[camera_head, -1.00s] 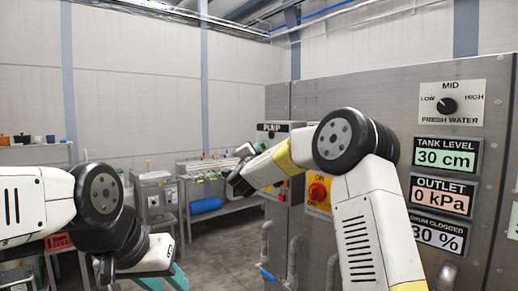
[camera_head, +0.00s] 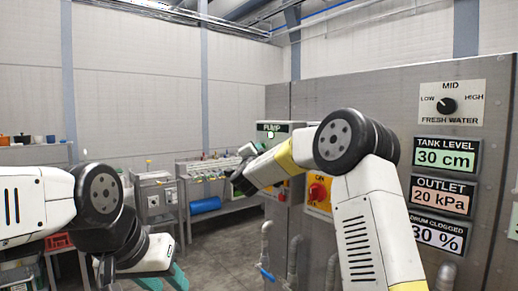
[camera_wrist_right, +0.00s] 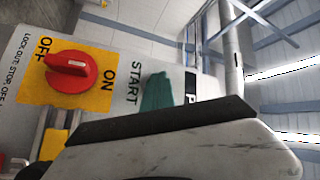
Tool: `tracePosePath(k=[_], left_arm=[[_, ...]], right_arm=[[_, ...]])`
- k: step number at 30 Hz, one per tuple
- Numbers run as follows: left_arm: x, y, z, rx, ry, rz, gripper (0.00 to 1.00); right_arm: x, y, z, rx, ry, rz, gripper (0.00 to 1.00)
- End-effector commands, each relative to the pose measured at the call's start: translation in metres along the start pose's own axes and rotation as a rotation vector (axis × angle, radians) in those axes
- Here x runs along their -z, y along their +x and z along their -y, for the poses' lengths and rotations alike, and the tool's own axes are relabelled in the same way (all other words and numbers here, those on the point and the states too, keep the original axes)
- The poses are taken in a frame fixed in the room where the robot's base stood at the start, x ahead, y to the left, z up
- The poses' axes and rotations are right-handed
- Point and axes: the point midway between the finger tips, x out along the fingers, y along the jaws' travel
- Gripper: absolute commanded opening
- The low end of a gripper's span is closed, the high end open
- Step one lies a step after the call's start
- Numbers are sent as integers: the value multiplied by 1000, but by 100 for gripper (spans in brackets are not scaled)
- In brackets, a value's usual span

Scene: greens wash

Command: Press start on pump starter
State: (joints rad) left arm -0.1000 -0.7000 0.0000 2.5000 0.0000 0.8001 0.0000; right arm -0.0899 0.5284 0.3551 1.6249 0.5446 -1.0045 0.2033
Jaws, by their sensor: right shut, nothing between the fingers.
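The pump starter (camera_head: 297,127) is a grey box labelled PUMP on the metal cabinet's left part, with a small green light (camera_head: 270,134) lit beneath the label. My right gripper (camera_head: 259,148) is in front of it, shut and empty. In the right wrist view, its teal fingertip (camera_wrist_right: 157,92) is at the panel beside the START label (camera_wrist_right: 133,82) and hides the button there. Contact cannot be seen clearly. My left gripper (camera_head: 176,277) is low at the left, with its teal fingers partly hidden and cut off by the frame.
The outlet display (camera_head: 441,196) reads 20 kPa, the tank display (camera_head: 446,156) 30 cm. A bench (camera_head: 228,202) stands behind.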

Motion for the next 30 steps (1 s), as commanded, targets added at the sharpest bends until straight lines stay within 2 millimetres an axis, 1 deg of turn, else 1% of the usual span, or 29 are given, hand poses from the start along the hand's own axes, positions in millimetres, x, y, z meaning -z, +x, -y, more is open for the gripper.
tracePosePath(k=[8,19,30], left_arm=[[0,0,0,0,0,0,36],[0,0,0,0,0,0,36],[0,0,0,0,0,0,36]], right_arm=[[1,0,0,-1,0,-3,0],[-7,-11,9,1,0,-2,0],[-8,-13,10,0,0,-1,0]])
